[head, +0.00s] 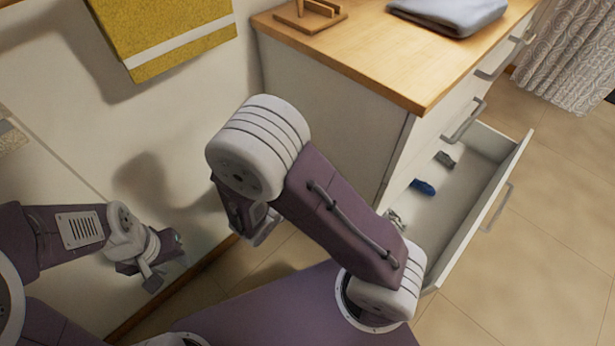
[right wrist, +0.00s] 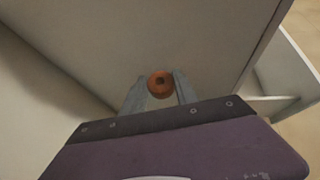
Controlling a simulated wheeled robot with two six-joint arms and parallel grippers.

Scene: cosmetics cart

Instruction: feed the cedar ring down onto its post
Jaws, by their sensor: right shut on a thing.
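The cedar ring (right wrist: 161,75) is a small orange-brown ring with a dark hole, in the right wrist view. My right gripper (right wrist: 159,90) is shut on it, one grey finger on each side. The ring is not visible in the head view, where my right arm covers much of the middle. A wooden stand (head: 308,16) is on the dresser top at the upper edge of the head view. It is cut off there, and I cannot tell whether it bears the post. My left gripper (head: 158,264) is low at the left, near the wall; its jaw opening is unclear.
The wooden-topped dresser (head: 400,60) has an open drawer (head: 478,215) with a blue item (head: 423,187) and a grey item (head: 445,159) inside. A folded grey cloth (head: 450,12) lies on top. A yellow towel (head: 165,35) hangs at upper left. Floor at right is clear.

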